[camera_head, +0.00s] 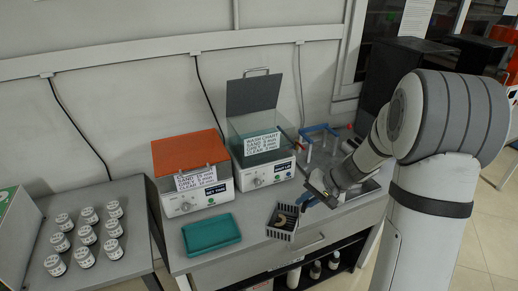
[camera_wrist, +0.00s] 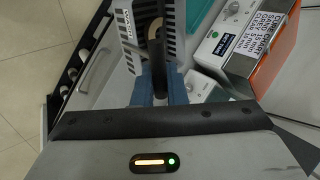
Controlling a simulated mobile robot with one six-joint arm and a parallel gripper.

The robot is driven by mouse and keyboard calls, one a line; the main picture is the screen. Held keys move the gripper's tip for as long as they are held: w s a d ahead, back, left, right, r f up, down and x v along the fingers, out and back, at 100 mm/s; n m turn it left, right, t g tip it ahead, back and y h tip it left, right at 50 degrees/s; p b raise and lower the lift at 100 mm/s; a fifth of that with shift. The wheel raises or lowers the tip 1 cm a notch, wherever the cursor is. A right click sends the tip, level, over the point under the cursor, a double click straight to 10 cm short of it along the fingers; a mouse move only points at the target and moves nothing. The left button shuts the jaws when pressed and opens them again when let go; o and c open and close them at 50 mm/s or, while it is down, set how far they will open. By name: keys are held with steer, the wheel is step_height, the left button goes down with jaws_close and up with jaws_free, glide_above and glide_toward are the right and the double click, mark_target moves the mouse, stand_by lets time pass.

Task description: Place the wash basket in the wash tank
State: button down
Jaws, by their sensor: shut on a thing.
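The wash basket (camera_head: 281,226) is a grey slotted basket with a tan curved piece inside. It appears tilted, by the front edge of the bench; its exact height is unclear. My gripper (camera_head: 306,199) is shut on its dark upright handle; the blue fingers (camera_wrist: 160,90) grip it in the wrist view, where the basket (camera_wrist: 178,52) is beyond them. Two tank units stand behind. The right one (camera_head: 268,176) has a raised dark lid (camera_head: 254,93) and clear walls. The left one (camera_head: 197,202) is covered by an orange lid (camera_head: 187,151).
A teal tray (camera_head: 211,234) lies on the bench in front of the orange-lidded unit. A blue frame (camera_head: 319,129) stands right of the open unit. Bottles are on the shelf below.

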steer(key=s+a+r+m+t+h, duration=0.1)
steer(key=s+r+m, duration=0.1)
steer(key=r, duration=0.6)
steer(key=s+a+r+m+t+h, duration=0.1)
steer(key=s+r+m+t, duration=0.1)
steer(key=r, duration=0.6)
steer(key=s+a+r+m+t+h, duration=0.1)
steer(key=s+r+m, duration=0.3)
steer(key=r, duration=0.4)
steer(key=shift+r+m+t+h, duration=0.35)
steer(key=shift+m+t+h, duration=0.05)
steer(key=shift+m, duration=0.3)
